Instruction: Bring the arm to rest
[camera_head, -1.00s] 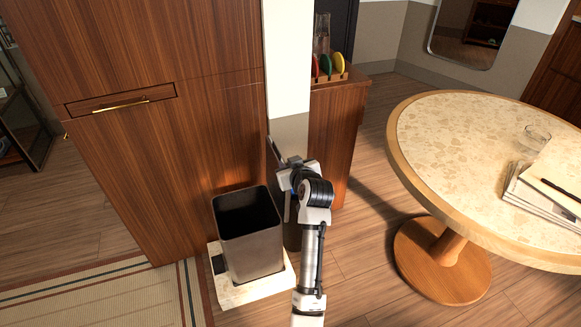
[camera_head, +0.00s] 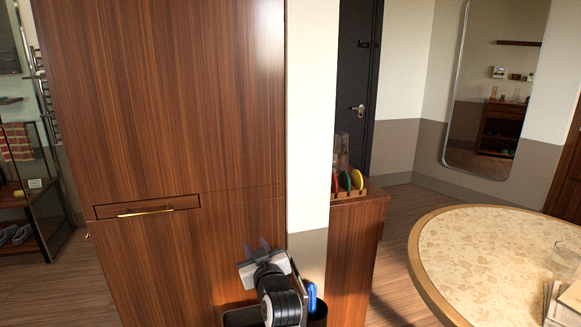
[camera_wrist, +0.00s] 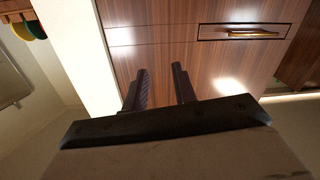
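My gripper (camera_head: 257,247) shows at the bottom centre of the head view, in front of the tall wooden cabinet (camera_head: 160,110). In the wrist view my gripper (camera_wrist: 160,82) has its two dark fingers apart with nothing between them. The cabinet front (camera_wrist: 200,62) lies beyond the fingertips, and a gap to it seems to remain. My arm is folded upward close to my body, and its lower part is cut off by the picture's edge.
A brass-handled drawer (camera_head: 146,211) is on the cabinet. A wooden rack with coloured plates (camera_head: 347,182) stands on a low cabinet (camera_head: 352,240). A round table (camera_head: 470,250) with a glass (camera_head: 565,257) is at right.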

